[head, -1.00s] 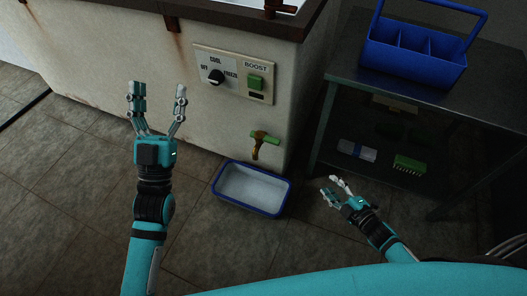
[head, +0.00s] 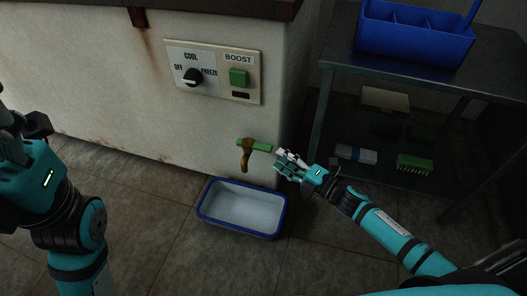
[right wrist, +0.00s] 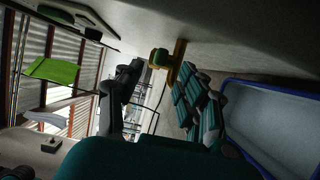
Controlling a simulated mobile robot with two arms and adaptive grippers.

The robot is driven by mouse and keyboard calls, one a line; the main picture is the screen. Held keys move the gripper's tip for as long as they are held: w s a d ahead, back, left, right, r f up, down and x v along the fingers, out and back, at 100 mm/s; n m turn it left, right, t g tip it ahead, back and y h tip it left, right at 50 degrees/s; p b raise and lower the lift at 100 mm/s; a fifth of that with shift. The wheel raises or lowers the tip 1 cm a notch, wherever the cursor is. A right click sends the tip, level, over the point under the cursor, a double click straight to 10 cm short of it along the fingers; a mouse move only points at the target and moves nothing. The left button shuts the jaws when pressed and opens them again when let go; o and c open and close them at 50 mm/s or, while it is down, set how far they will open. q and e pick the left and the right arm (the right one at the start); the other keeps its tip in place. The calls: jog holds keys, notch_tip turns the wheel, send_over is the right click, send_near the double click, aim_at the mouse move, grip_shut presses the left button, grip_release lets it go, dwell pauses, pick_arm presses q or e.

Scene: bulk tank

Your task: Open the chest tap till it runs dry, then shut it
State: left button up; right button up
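The tap (head: 246,158) is a brown, rusty spout low on the front of the chest (head: 120,100), with a green lever (head: 261,147) pointing right. No stream shows below it. A blue-rimmed tray (head: 205,217) with a pale inside sits on the floor beneath. My right gripper (head: 283,164) is just right of the lever, fingers apart and empty. In the right wrist view the tap (right wrist: 177,62) shows beyond the spread fingers; contact is not visible. My left gripper (head: 18,125) is at the left edge, its fingertips mostly cut off.
A panel (head: 213,72) on the chest has a dial and a green boost switch. A dark metal table (head: 400,80) at right holds a blue caddy (head: 415,35). A green brush (head: 414,163) and a pale box (head: 356,153) lie on its lower shelf.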

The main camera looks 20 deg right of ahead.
aim_at(264, 146)
jog(key=b+x, duration=0.2)
jog(key=x, duration=0.5)
jog(key=shift+w+a, duration=0.15)
jog(key=shift+w, duration=0.15)
jog(key=shift+c, duration=0.4)
grip_shut()
